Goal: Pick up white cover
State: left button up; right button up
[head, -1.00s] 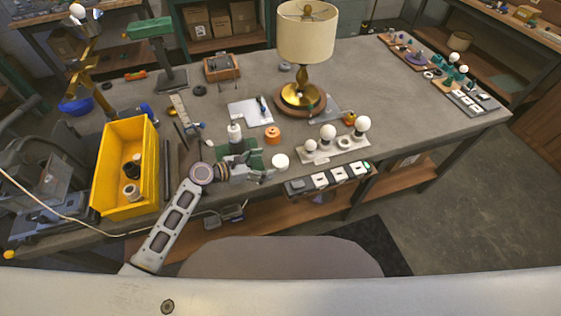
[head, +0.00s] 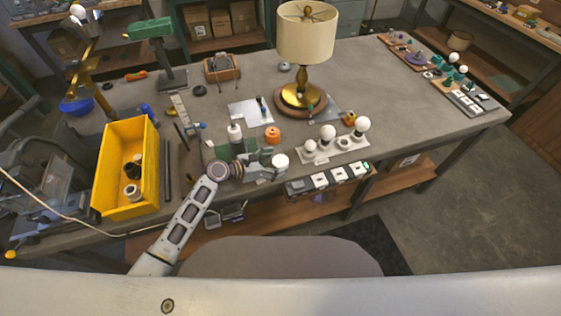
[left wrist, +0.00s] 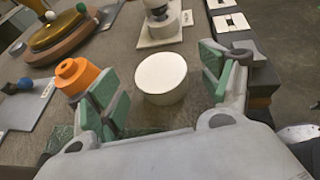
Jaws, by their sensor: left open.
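The white cover (head: 281,159) is a small round white cylinder near the front edge of the table. In the left wrist view the white cover (left wrist: 161,75) stands between my open fingers, with gaps on both sides. My left gripper (head: 275,168) is open, low over the table front, its fingers around the cover. It also shows in the left wrist view (left wrist: 165,88), with green pads on both fingers. My right gripper is not in view.
An orange cap (head: 272,135) stands close behind the cover; it also shows near my left finger (left wrist: 75,75). A bulb holder board (head: 335,150) and switches (head: 320,180) lie to the right. A lamp (head: 302,95) stands behind. A yellow bin (head: 125,195) is at left.

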pick_arm(q)
jog(key=shift+w+d+f, duration=0.2)
jog(key=shift+w+d, duration=0.05)
jog(key=shift+d, duration=0.2)
jog(key=c, duration=0.9)
